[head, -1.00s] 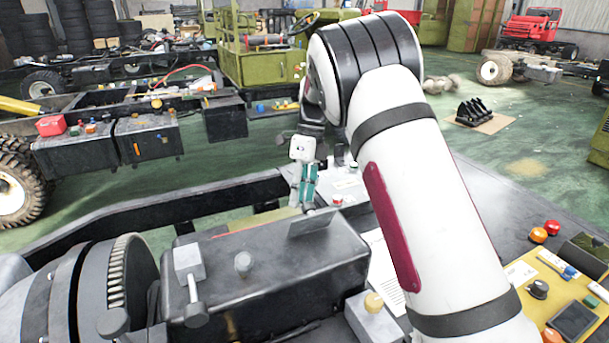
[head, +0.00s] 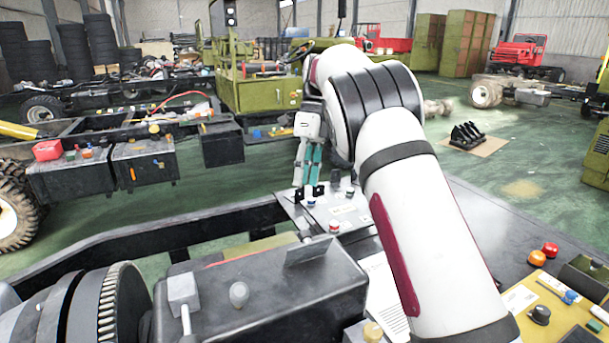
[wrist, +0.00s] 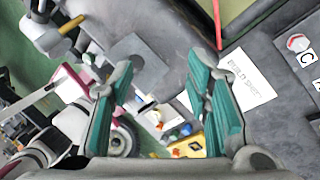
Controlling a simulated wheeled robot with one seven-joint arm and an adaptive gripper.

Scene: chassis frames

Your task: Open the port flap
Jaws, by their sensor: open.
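A flat, dark grey square plate, which looks like the port flap (head: 306,251), sits at the far right end of a dark grey box (head: 262,287) in the head view. In the wrist view a similar grey plate (wrist: 139,62) shows beyond the fingers, left of centre. I cannot tell its exact angle or where its hinge is. My gripper (head: 310,192), with teal fingers, hangs beyond the plate, apart from it in the picture. In the wrist view my gripper (wrist: 160,75) has its fingers spread with nothing between them.
A grey lever (head: 184,296) and a rounded knob (head: 239,295) stand on the box. A toothed wheel (head: 108,305) is at the left. A panel with a red button (head: 334,226) lies near the gripper. A yellow control panel (head: 540,312) is at lower right.

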